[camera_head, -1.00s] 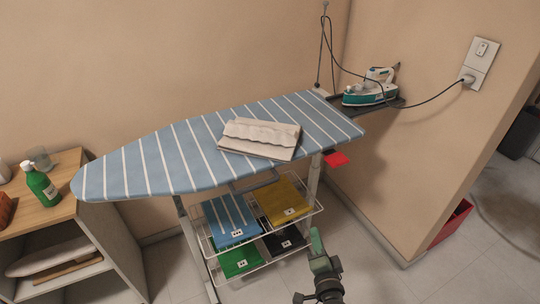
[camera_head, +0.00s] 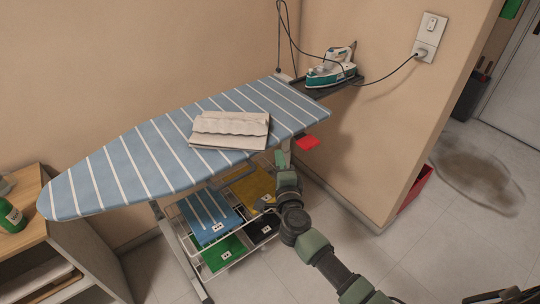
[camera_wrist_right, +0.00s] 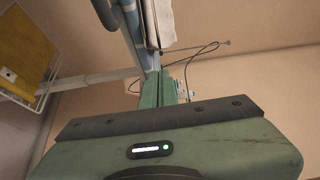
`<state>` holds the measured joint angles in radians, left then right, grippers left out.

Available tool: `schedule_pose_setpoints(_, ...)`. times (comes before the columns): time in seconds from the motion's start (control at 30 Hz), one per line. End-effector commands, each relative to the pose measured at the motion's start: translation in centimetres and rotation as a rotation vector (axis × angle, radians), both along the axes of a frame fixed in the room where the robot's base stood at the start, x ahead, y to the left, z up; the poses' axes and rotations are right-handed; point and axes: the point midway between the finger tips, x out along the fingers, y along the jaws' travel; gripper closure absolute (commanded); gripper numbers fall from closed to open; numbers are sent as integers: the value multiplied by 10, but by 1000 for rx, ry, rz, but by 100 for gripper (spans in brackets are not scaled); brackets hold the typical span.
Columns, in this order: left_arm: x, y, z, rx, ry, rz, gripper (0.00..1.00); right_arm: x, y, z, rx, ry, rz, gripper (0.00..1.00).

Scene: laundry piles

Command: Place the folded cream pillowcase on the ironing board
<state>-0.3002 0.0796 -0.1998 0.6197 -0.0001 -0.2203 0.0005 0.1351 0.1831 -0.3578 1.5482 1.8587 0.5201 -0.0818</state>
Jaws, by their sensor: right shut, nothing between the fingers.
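The folded cream pillowcase (camera_head: 230,130) lies flat on the blue, white-striped ironing board (camera_head: 120,172), on its right half near the front edge. My right gripper (camera_head: 281,158) is raised just in front of the board's edge, to the right of and below the pillowcase in the head view, apart from it. In the right wrist view the gripper fingers (camera_wrist_right: 160,88) are closed together and empty. The pillowcase's edge (camera_wrist_right: 158,25) hangs slightly over the board's edge (camera_wrist_right: 130,28) beyond them. My left gripper is out of view.
An iron (camera_head: 331,68) stands on a dark rest at the board's right end, its cord running to a wall outlet (camera_head: 426,49). A wire rack below holds folded blue (camera_head: 209,214), yellow, green and black cloths. A wooden shelf (camera_head: 30,190) with a green bottle (camera_head: 10,215) stands left.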

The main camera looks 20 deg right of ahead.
Motion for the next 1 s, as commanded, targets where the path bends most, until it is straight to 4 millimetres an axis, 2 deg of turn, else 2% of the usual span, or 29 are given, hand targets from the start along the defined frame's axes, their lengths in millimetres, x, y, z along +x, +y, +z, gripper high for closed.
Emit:
schedule_pose_setpoints(0.03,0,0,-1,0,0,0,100,7,9,0,3,-1,5,100)
schedule_pose_setpoints(0.2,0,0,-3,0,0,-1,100,20,18,-1,1,1,4,100)
schedule_pose_setpoints(0.67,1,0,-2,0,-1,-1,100,25,22,0,2,1,3,100)
schedule_pose_setpoints(1.0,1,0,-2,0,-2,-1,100,60,47,-1,2,2,4,100)
